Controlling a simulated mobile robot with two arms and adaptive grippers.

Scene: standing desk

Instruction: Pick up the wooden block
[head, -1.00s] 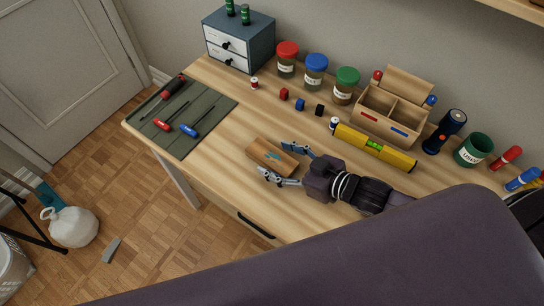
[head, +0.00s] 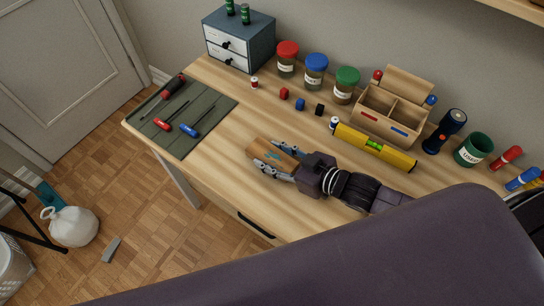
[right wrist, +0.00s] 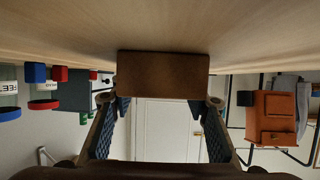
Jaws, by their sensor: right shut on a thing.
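The wooden block (head: 264,152) is at the front middle of the desk, brown and oblong. My right gripper (head: 281,157) is shut on it, one finger along each long side. In the right wrist view the block's brown end (right wrist: 163,75) shows between the two fingers (right wrist: 162,112), close against the desk surface; I cannot tell whether it is clear of the desk. My left gripper is not in view.
A yellow spirit level (head: 372,147) lies right of the block, with a wooden caddy (head: 385,113) behind it. Small red, blue and black cubes (head: 300,104) stand farther back. A green mat (head: 178,118) with screwdrivers is at left. Desk between mat and block is clear.

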